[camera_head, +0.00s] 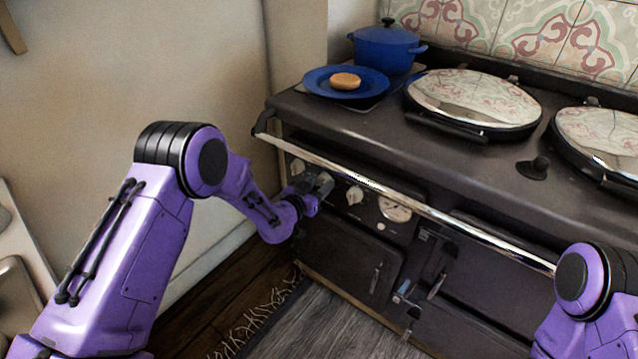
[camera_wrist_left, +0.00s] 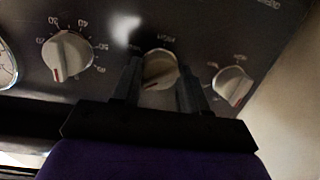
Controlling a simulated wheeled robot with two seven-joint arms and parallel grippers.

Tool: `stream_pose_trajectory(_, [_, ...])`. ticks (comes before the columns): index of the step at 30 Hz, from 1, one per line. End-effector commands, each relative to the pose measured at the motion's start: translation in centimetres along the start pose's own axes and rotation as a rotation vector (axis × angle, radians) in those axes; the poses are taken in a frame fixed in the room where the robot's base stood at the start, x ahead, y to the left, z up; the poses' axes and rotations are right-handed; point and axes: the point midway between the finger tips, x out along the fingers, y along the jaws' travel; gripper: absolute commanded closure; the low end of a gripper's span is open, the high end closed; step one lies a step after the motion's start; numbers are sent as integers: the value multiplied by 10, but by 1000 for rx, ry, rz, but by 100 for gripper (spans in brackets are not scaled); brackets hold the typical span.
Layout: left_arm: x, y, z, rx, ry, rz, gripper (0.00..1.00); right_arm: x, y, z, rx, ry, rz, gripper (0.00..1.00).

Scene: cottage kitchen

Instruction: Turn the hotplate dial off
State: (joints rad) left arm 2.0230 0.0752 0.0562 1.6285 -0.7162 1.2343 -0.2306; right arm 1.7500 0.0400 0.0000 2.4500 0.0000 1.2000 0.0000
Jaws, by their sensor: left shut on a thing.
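My left gripper (camera_head: 322,184) is at the front panel of the dark range cooker, under its chrome rail. In the left wrist view its two dark fingers (camera_wrist_left: 160,84) stand on either side of a pale round dial (camera_wrist_left: 160,66), shut on it. This dial is the middle one of three, and the gripper hides it in the head view. The small lettering above it is too blurred to read. Another dial (camera_wrist_left: 68,55) with a ring of numbers is on its left in the wrist view, and a third dial (camera_wrist_left: 232,85) is on its right. My right gripper is out of view.
The chrome rail (camera_head: 430,210) runs along the cooker front above the dials. A round gauge (camera_head: 395,210) sits beside them. On top are a blue plate (camera_head: 318,80) with a bun (camera_head: 346,81), a blue pot (camera_head: 386,46) and two domed lids (camera_head: 474,98). A wall stands close on the left.

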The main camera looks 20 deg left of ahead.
Motion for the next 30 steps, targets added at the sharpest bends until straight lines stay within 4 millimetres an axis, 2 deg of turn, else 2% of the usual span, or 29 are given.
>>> stream_pose_trajectory(18, [0, -2, -1, -573, -32, 67, 87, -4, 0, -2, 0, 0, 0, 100])
stream_pose_trajectory(30, [0, -3, -1, -844, -48, 100, 87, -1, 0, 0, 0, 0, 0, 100])
